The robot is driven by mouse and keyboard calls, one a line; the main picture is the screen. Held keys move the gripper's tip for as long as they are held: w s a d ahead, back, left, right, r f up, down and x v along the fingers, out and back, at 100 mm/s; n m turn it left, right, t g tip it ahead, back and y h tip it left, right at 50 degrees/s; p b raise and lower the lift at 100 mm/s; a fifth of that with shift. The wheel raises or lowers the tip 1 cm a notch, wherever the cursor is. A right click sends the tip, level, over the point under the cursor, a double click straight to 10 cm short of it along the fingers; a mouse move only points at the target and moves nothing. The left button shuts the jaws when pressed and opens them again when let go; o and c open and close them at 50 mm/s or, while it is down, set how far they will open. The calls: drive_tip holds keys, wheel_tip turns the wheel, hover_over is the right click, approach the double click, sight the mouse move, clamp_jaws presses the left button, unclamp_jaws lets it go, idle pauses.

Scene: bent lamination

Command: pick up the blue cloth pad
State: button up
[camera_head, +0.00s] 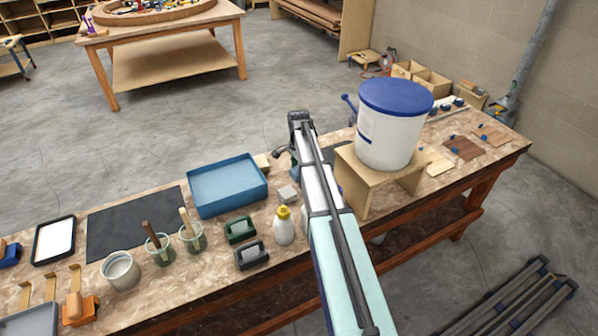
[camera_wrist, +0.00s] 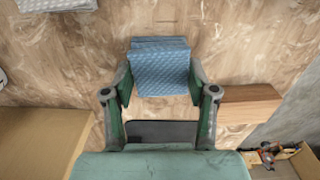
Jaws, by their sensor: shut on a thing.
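The blue cloth pad (camera_wrist: 161,76) shows in the middle of the wrist view, with a woven texture. Another blue layer edge (camera_wrist: 160,41) shows just beyond its top; I cannot tell whether it is a separate pad. My gripper (camera_wrist: 159,88) has its green fingers on the left and right sides of the pad and is shut on it. I cannot tell whether the pad is clear of the bench. In the head view my arm hides the fingers, and a small blue patch (camera_head: 296,172) shows beside it.
A white bucket with a blue lid (camera_head: 392,125) stands on a wooden stand (camera_head: 372,178) right of my arm. A brown wood piece (camera_wrist: 248,103) lies right of the gripper.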

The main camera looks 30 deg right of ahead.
drive_tip(key=shift+r, duration=0.1)
wheel_tip(320, 180, up, 20)
drive_tip(key=b, duration=0.4)
drive_tip(key=shift+a, duration=0.1)
drive_tip(key=shift+c, duration=0.5)
